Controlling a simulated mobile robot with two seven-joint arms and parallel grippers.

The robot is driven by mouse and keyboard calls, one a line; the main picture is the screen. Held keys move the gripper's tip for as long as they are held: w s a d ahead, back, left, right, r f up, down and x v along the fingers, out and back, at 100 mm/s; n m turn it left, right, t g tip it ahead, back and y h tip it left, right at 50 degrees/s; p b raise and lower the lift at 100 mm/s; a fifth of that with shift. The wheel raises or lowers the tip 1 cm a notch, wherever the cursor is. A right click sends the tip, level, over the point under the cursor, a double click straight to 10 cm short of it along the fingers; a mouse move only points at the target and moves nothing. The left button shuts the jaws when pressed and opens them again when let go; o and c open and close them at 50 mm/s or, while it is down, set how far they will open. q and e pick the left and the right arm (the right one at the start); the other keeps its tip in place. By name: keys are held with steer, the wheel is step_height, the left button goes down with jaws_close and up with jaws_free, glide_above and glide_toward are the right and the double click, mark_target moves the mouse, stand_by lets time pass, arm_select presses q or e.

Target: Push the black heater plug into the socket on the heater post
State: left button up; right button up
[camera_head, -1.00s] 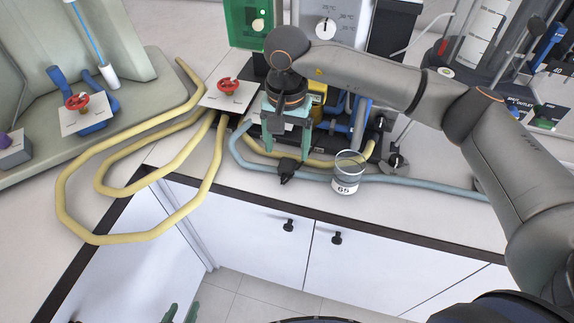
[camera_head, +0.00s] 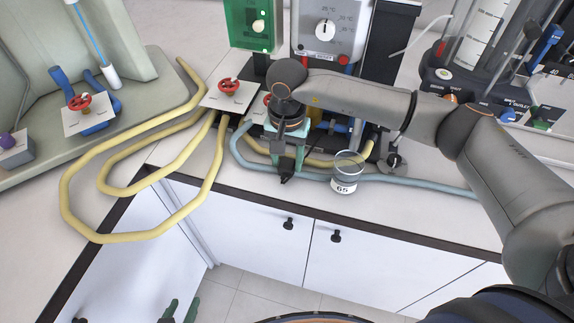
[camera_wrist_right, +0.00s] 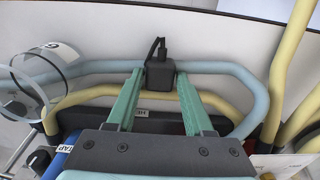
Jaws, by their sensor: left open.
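The black heater plug (camera_head: 285,179) lies on the worktop near its front edge, with a short cable stub on it. In the right wrist view the plug (camera_wrist_right: 160,75) sits between the fingertips of my right gripper (camera_wrist_right: 161,84), with narrow gaps at its sides. In the head view my right gripper (camera_head: 288,163) points down over the plug and partly hides it. My left gripper (camera_head: 181,312) shows only its green fingertips at the bottom edge, apart and empty, far from the plug. I cannot make out the socket on the heater post.
A glass beaker marked 65 (camera_head: 345,180) stands just right of the plug. A blue-grey hose (camera_head: 420,186) and yellow hoses (camera_head: 140,236) run around the gripper. A grey dial box (camera_head: 326,28) and red-knobbed valve plate (camera_head: 231,97) stand behind.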

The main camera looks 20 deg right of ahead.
jaws_close()
steer(key=shift+r, duration=0.1)
steer(key=shift+r, duration=0.5)
steer(key=s+a+r+b, duration=0.3)
steer(key=s+a+r, duration=0.5)
steer(key=s+r, duration=0.3)
steer(key=shift+s+r, duration=0.25)
steer(key=shift+r, duration=0.2)
steer(key=shift+w, duration=0.1)
